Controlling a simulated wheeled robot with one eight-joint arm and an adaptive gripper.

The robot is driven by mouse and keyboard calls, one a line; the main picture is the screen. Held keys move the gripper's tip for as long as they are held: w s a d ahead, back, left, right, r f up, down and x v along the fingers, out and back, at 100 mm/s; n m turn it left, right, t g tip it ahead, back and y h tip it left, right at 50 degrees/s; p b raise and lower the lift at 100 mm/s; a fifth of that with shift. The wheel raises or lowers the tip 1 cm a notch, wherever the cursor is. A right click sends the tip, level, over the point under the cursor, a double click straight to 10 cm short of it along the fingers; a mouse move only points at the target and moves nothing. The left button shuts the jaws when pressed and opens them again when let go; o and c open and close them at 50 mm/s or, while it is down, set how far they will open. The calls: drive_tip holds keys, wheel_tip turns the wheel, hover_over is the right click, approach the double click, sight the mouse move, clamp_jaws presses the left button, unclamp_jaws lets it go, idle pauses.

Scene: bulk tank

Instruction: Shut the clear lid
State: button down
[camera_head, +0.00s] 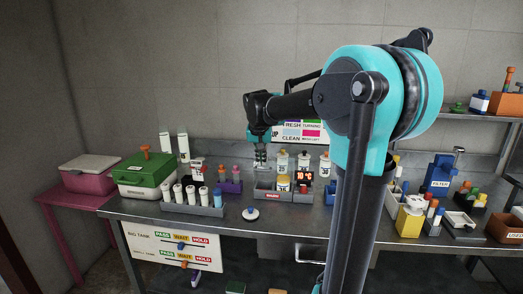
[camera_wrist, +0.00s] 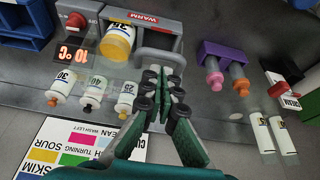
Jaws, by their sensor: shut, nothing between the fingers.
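The grey box marked WARM (camera_wrist: 150,18) is in the upper middle of the wrist view and on the bench in the head view (camera_head: 265,195). It holds a yellow-banded bottle (camera_wrist: 118,42) in one compartment; the compartment beside it looks empty. A faint see-through pane, seemingly the clear lid (camera_wrist: 105,72), shows at the box's back edge, in front of several bottles. Its edges and angle are hard to make out. My gripper (camera_wrist: 168,76) is shut and empty, close to the box's back side. In the head view my gripper (camera_head: 261,165) hangs above and behind the box.
Several white bottles (camera_wrist: 90,92) stand behind the box, near a colour chart (camera_wrist: 75,142). A red display (camera_wrist: 71,54) and a red knob (camera_wrist: 76,19) are beside the bottle. A purple rack (camera_wrist: 222,55) stands to one side. A white-and-blue disc (camera_head: 251,213) lies near the bench front.

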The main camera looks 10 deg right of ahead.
drive_tip(key=shift+s+f, duration=0.25)
drive_tip(key=shift+f, duration=0.15)
drive_tip(key=shift+a, duration=0.1)
drive_tip(key=s+f+t, duration=0.1)
drive_tip(key=s+a+f+t+h, duration=0.1)
drive_tip(key=s+f, duration=0.1)
drive_tip(key=shift+t, duration=0.4)
drive_tip(key=shift+w, duration=0.1)
